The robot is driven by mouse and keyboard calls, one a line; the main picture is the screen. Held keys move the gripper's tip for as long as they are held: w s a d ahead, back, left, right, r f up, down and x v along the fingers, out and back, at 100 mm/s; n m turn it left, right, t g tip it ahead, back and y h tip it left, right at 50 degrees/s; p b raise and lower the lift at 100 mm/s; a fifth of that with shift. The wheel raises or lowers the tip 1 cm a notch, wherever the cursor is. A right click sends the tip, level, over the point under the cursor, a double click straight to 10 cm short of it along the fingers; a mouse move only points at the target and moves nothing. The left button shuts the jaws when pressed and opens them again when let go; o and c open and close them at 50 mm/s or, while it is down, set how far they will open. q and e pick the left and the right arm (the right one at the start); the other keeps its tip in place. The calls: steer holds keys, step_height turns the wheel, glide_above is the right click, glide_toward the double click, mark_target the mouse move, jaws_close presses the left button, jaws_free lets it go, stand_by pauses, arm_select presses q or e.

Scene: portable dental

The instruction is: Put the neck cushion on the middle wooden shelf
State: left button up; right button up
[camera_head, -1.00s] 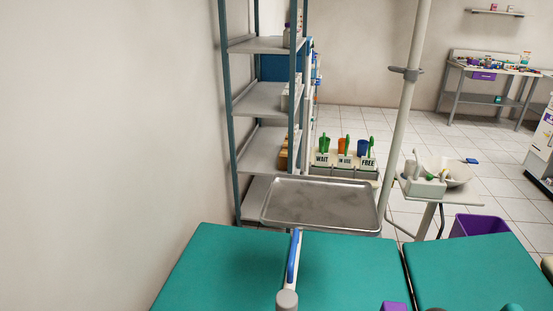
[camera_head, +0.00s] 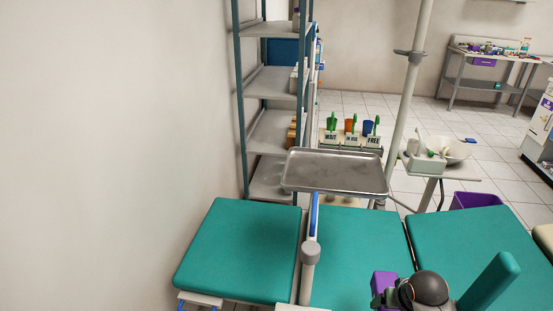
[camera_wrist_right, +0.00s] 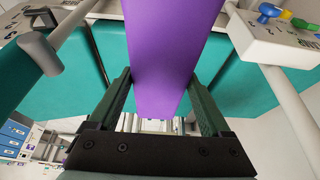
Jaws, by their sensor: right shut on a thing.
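The purple neck cushion, as I take it, is a long purple block (camera_wrist_right: 168,55) held between the two fingers of my right gripper (camera_wrist_right: 158,78) in the right wrist view. In the head view its purple end (camera_head: 384,287) shows at the bottom, beside my dark round wrist and above the teal couch (camera_head: 350,260). A shelf rack with teal posts stands beyond the couch, against the left wall. Its upper shelf (camera_head: 268,29), second shelf (camera_head: 270,84) and lower shelf (camera_head: 272,135) look grey; I cannot make out wood. My left gripper is out of view.
A steel tray (camera_head: 335,172) stands in front of the rack's lower right side. A pale pole (camera_head: 410,90) and a basin unit (camera_head: 428,160) are to its right. A box with labelled cups (camera_head: 350,140) is behind the tray. A teal upright pad (camera_head: 492,283) rises at lower right.

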steer(key=shift+n, duration=0.3)
steer(key=r, duration=0.2)
steer(key=w+a+r, duration=0.1)
steer(key=r, duration=0.1)
steer(key=w+a+r, duration=0.1)
steer(key=r, duration=0.1)
steer(key=shift+w+a+r+p, duration=0.15)
steer(key=shift+w+a+p, duration=0.1)
steer(key=shift+p, duration=0.1)
steer(key=s+a+r+n+p, duration=0.1)
steer(key=s+a+r, duration=0.1)
steer(key=a+r, duration=0.35)
steer(key=s+a+r+n+p, duration=0.1)
steer(key=s+a+r+p, duration=0.1)
steer(key=r, duration=0.7)
steer(key=shift+y, duration=0.5)
steer(key=s, duration=0.1)
steer(key=s+r, duration=0.1)
steer(key=s, duration=0.1)
steer(key=s+r, duration=0.1)
steer(key=s, duration=0.1)
steer(key=shift+s+a+r+p, duration=0.1)
steer(key=shift+s+p, duration=0.05)
steer(key=shift+p, duration=0.2)
